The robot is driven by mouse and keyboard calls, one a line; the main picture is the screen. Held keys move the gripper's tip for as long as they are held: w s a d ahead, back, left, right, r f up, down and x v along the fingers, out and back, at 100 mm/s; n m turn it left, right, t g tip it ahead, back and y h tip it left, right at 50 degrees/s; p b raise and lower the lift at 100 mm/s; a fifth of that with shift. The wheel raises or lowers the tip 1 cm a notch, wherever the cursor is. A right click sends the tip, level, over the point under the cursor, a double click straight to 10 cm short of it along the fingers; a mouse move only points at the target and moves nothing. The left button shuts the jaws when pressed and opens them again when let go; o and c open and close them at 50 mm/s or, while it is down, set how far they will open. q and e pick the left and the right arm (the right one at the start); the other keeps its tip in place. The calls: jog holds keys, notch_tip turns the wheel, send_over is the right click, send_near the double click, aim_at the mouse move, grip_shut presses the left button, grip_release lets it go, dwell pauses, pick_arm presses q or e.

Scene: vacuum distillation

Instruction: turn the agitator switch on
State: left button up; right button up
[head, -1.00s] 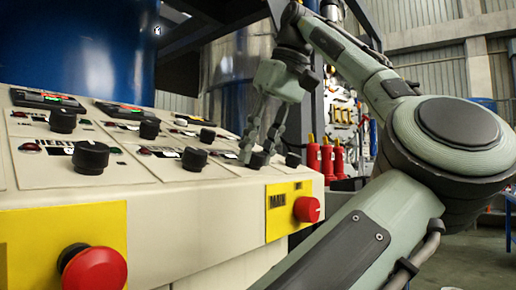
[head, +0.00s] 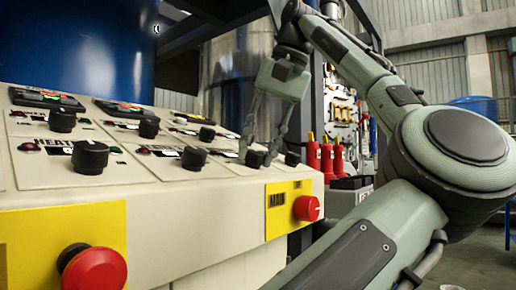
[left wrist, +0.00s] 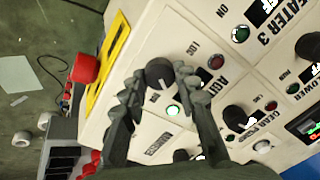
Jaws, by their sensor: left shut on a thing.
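The agitator switch is a dark round knob (left wrist: 160,73) on the pale panel, beside lettering that partly reads as agitator. Next to it a green lamp (left wrist: 173,110) looks bright; a red lamp (left wrist: 217,62) looks dark. My left gripper (left wrist: 157,84) has its two jointed fingers on either side of this knob, shut on it. In the head view the same gripper (head: 258,158) reaches down to the panel's far right end, its fingertips around the knob (head: 255,160), which they partly hide. The knob's exact pointer angle is hard to read. My right gripper is not in view.
Several similar knobs, such as the heater knob (head: 90,157), stand close by on the sloped panel (head: 50,178). A red main knob (head: 306,208) and a large red button (head: 92,268) stick out from the front. Red bottle-like objects (head: 313,155) stand behind.

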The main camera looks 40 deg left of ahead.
pick_arm(q)
jog(key=m, duration=0.2)
jog(key=shift+m, duration=1.5)
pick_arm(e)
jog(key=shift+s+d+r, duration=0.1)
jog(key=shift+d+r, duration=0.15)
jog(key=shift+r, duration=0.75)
pick_arm(q)
jog(key=shift+m+b, duration=0.3)
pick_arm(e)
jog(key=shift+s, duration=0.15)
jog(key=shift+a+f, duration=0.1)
pick_arm(q)
jog(key=o, duration=1)
jog(key=shift+o, duration=0.8)
jog(key=shift+d, duration=0.1)
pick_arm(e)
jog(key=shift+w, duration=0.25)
